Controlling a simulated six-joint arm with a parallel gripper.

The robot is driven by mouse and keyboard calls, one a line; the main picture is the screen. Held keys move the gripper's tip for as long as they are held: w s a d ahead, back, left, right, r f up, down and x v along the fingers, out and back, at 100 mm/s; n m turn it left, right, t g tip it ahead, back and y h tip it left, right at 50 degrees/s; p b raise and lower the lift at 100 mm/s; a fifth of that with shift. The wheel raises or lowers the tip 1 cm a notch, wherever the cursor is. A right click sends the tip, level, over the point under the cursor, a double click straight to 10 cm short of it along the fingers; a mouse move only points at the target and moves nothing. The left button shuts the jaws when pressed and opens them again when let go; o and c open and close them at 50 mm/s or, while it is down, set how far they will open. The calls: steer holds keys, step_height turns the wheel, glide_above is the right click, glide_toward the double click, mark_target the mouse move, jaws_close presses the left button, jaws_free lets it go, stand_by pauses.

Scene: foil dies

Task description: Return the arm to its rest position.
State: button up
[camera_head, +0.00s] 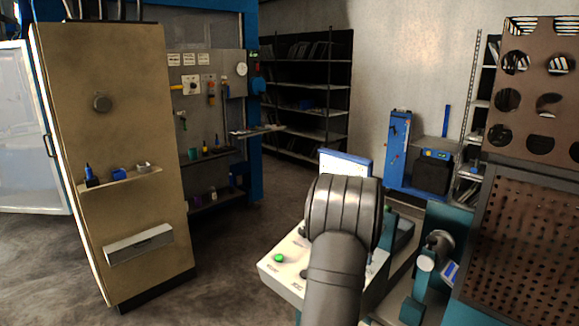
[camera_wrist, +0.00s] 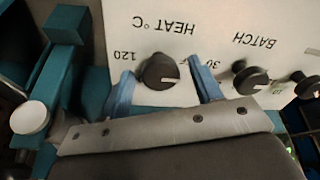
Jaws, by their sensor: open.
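In the wrist view my gripper (camera_wrist: 161,63) is open. Its two blue fingers stand to either side of a black knob (camera_wrist: 160,72) on a white panel marked "HEAT °C", with "120" beside it; the lettering is upside down. I cannot tell how far the fingertips are from the panel. In the head view my grey arm reaches over the white control panel (camera_head: 278,272) and hides much of it, and my gripper does not show there.
A second black knob (camera_wrist: 250,78) sits by "BATCH" to the right, with another at the edge. A green button (camera_head: 279,258) and a screen (camera_head: 345,162) are near my arm. A tan cabinet (camera_head: 105,130) stands left; a perforated brown rack (camera_head: 525,230) stands close on the right.

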steer(key=shift+m, duration=1.4)
steer(key=v, duration=1.8)
steer(key=s+d+n+t+h, duration=0.1)
steer(key=s+d+t+h, duration=0.2)
steer(key=d, duration=0.6)
steer(key=shift+s+f, duration=0.15)
steer(key=shift+s, duration=1.15)
